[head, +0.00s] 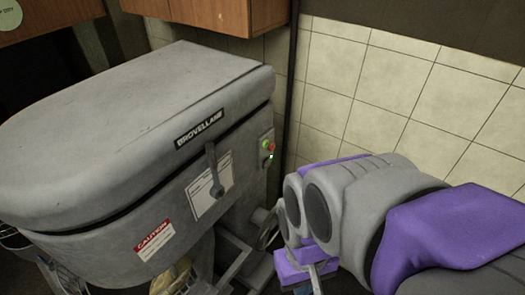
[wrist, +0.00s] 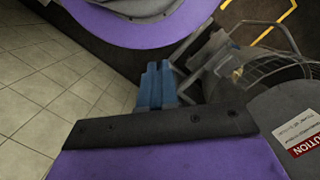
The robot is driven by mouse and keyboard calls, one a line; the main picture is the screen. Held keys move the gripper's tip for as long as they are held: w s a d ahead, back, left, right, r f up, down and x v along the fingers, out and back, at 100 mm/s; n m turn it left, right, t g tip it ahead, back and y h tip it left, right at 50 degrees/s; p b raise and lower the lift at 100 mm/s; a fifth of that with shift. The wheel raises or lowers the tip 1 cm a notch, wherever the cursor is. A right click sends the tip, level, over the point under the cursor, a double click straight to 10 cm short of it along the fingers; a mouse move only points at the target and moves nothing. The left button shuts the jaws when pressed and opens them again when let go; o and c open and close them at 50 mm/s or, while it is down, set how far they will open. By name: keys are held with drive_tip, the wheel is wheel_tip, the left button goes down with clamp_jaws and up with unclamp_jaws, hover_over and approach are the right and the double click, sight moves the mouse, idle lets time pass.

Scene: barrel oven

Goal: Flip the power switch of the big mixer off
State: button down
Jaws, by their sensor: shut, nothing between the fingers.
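The big mixer (head: 130,120) is a grey machine filling the left half of the head view. Its control panel (head: 267,148) is on the right end of the body, with a green and a red button and a small lit green spot below them. Which of these is the power switch is too small to tell. My gripper (head: 308,274) hangs low, right of and below the panel, apart from it; its tips are partly cut off by the frame. In the wrist view my gripper's blue fingers (wrist: 158,88) are together and empty. The mixer's grey body (wrist: 290,110) shows at the right there.
A dark lever (head: 215,170) sticks out from the mixer's side. A tiled wall (head: 375,95) stands behind, and a wooden cabinet (head: 215,14) hangs above. A dark vertical pipe (head: 289,95) runs beside the panel. In the wrist view, a wire guard (wrist: 262,75) lies near the fingers.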

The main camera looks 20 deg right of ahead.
sight(266, 163)
drive_tip(key=w+a+f+m+g+y, duration=0.2)
drive_tip(key=w+a+f+m+y, duration=0.15)
drive_tip(key=w+a+y, duration=0.4)
drive_tip(key=w+d+m+t+y+b, duration=0.1)
drive_tip(key=w+m+t+y+b, duration=0.15)
drive_tip(key=w+m+y, duration=0.75)
drive_tip(key=w+d+f+m+t+h, duration=0.1)
drive_tip(key=w+d+f+m+t, duration=0.25)
drive_tip(key=w+d, duration=0.25)
drive_tip(key=w+d+f+m+t, duration=0.2)
drive_tip(key=w+d+m+t, duration=0.1)
drive_tip(key=w+d+t, duration=0.25)
drive_tip(key=w+d+f+m+t+h, duration=0.2)
drive_tip(key=d+f+m+t, duration=0.1)
drive_tip(key=d, duration=0.3)
drive_tip(key=w+d+f+m+t+h, duration=0.2)
drive_tip(key=d+f+m+t, duration=0.2)
drive_tip(key=d, duration=0.3)
drive_tip(key=shift+d+f+m+t+h, duration=0.3)
drive_tip(key=shift+m+t+h, duration=0.05)
drive_tip(key=shift+m, duration=0.25)
drive_tip(key=b+x, duration=0.3)
drive_tip(key=x, duration=1.1)
drive_tip(key=shift+b, duration=0.3)
